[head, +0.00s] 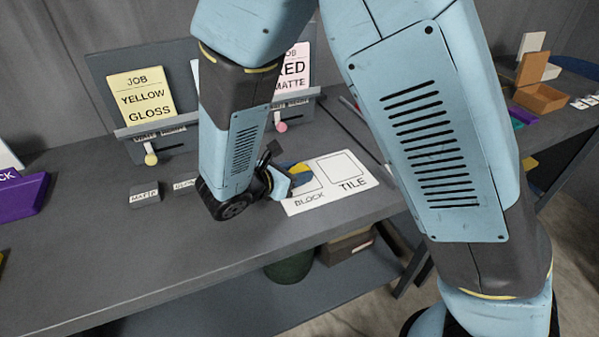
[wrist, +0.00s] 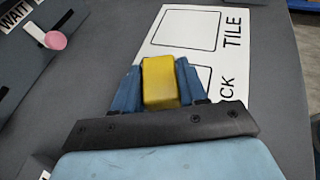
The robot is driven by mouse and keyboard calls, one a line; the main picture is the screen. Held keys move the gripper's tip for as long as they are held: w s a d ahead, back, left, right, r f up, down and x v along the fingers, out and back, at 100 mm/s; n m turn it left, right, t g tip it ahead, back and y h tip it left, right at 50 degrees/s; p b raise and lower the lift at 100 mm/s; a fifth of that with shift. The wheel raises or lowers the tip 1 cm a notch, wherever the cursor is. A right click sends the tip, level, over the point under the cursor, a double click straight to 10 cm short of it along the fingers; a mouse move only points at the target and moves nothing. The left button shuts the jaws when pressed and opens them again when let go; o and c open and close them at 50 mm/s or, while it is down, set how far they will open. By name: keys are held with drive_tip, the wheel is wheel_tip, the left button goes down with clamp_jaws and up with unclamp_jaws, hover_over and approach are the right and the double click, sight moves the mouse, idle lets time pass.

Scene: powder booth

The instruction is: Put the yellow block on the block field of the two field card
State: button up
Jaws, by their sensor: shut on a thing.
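The yellow block (wrist: 159,82) is between the fingers of my gripper (wrist: 158,90), which is shut on it. In the head view my gripper (head: 290,178) is low over the left part of the two field card, and only a sliver of yellow shows there. The white two field card (head: 316,197) lies on the grey bench; it also shows in the wrist view (wrist: 233,62). Its block field (head: 313,187) is partly hidden by my gripper and the block. Its tile field (head: 341,166) is empty. I cannot tell whether the block touches the card.
A board with a yellow gloss job card (head: 141,97) and a red matte job card (head: 290,68) stands behind. Small grey labelled blocks, one reading matte (head: 145,194), sit left of my gripper.

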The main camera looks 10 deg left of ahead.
drive_tip(key=o, duration=1)
drive_tip(key=shift+o, duration=0.2)
drive_tip(key=v, duration=1.2)
